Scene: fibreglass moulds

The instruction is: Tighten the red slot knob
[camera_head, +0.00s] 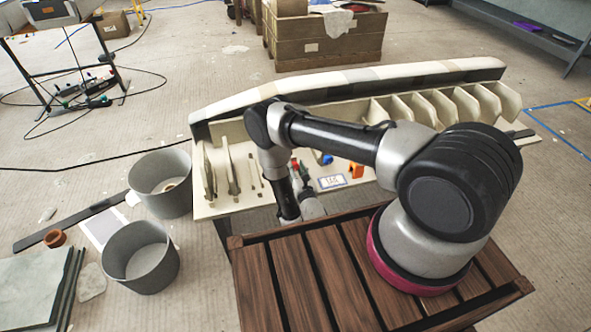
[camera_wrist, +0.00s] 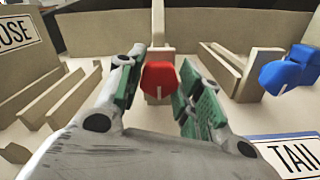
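The red slot knob (camera_wrist: 159,76) is in the upper middle of the wrist view, in front of a pale upright block. In the head view a small red patch (camera_head: 295,164) shows beside my gripper (camera_head: 302,175), mostly hidden by my arm. In the wrist view my gripper (camera_wrist: 160,88) is open. One green-padded finger is left of the knob and the other right of it. Gaps show on both sides of the knob at the fingertips. I cannot tell whether the knob lies between the pads or just beyond them.
A blue knob (camera_wrist: 288,70) is to the right, above a TAIL label (camera_wrist: 288,156) that is partly cut off. A partly visible label (camera_wrist: 15,33) is at left. Pale ribs (camera_head: 455,105) line the mould. An orange piece (camera_head: 355,170) sits right of the label.

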